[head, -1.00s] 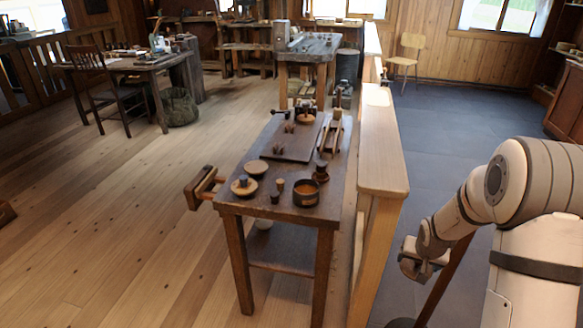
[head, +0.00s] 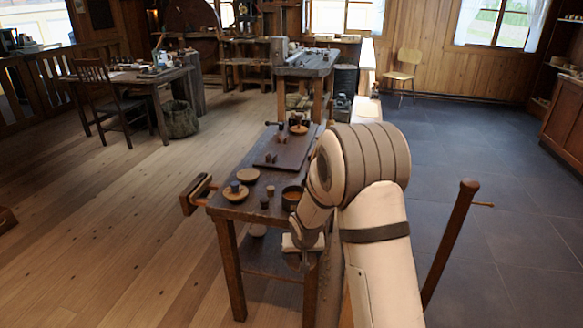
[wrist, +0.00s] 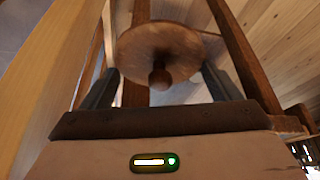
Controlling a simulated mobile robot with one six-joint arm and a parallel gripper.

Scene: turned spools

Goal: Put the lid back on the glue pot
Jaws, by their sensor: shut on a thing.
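The lid (wrist: 150,42), a round wooden disc with a small knob, is between the two dark fingers of my gripper (wrist: 160,70) in the wrist view. The fingers are shut on its rim, and the knob faces the wrist. In the head view my gripper (head: 304,243) is low, at the near right end of the workbench; the lid cannot be made out there. The likely glue pot (head: 291,194), a dark round open vessel, stands on the bench top above and behind my gripper. My arm partly hides it.
The dark workbench (head: 235,211) also bears a disc with a dark knob (head: 235,191), a plain disc (head: 248,175), small turned pieces (head: 265,203) and a dark board (head: 285,155). A vise (head: 195,190) juts from its left side. A wooden post (head: 450,240) stands at right.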

